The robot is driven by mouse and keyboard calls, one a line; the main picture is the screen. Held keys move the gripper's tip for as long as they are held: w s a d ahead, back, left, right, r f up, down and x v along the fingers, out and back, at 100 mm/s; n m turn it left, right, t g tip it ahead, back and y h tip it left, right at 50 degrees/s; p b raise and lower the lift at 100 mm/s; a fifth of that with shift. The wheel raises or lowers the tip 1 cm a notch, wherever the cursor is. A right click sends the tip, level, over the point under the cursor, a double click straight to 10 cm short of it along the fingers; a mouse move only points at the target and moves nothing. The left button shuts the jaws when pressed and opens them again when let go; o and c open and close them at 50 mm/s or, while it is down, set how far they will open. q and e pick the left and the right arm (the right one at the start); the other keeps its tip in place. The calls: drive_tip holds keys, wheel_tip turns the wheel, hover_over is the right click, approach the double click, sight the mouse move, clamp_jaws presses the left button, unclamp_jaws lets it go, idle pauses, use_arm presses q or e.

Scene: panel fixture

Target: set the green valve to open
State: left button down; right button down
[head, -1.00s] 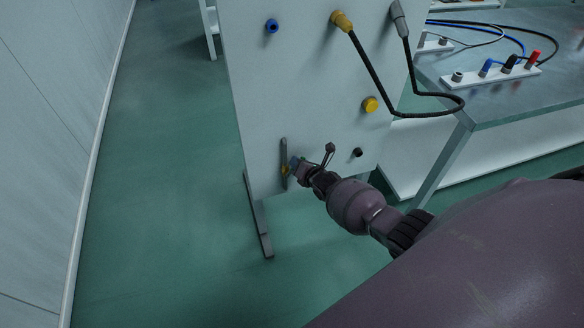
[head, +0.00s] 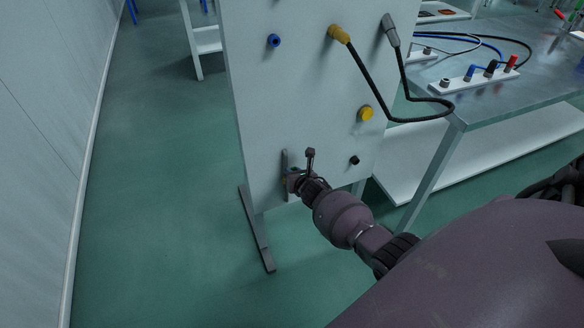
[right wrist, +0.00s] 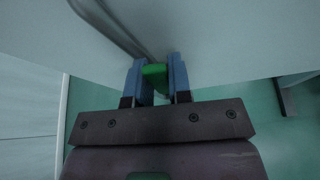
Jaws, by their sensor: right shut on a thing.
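The green valve's handle (right wrist: 154,76) shows in the right wrist view as a short green piece between the two blue fingers of my right gripper (right wrist: 155,82). The gripper is shut on it, close against the pale panel. In the head view my right gripper (head: 291,181) is at the lower left of the panel (head: 300,100), in front of a grey vertical pipe (head: 285,159). There the gripper and wrist hide most of the valve. I cannot tell the valve's angle clearly. My left gripper is not in view.
The panel carries a blue socket (head: 274,41), a yellow knob (head: 366,114), a black knob (head: 354,160) and a yellow plug (head: 339,34) with a black cable (head: 365,76). A metal bench (head: 490,95) stands right. Floor left of the panel is clear.

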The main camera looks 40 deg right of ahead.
drive_tip(key=shift+w+a+n+g+h+b, duration=0.15)
drive_tip(key=shift+a+n+g+h+b, duration=0.15)
drive_tip(key=shift+a+n+h+b, duration=0.35)
drive_tip(key=shift+r+n, duration=0.1)
drive_tip(key=shift+n, duration=0.15)
drive_tip(key=c, duration=1)
unclamp_jaws()
drive_tip(key=shift+c, duration=0.2)
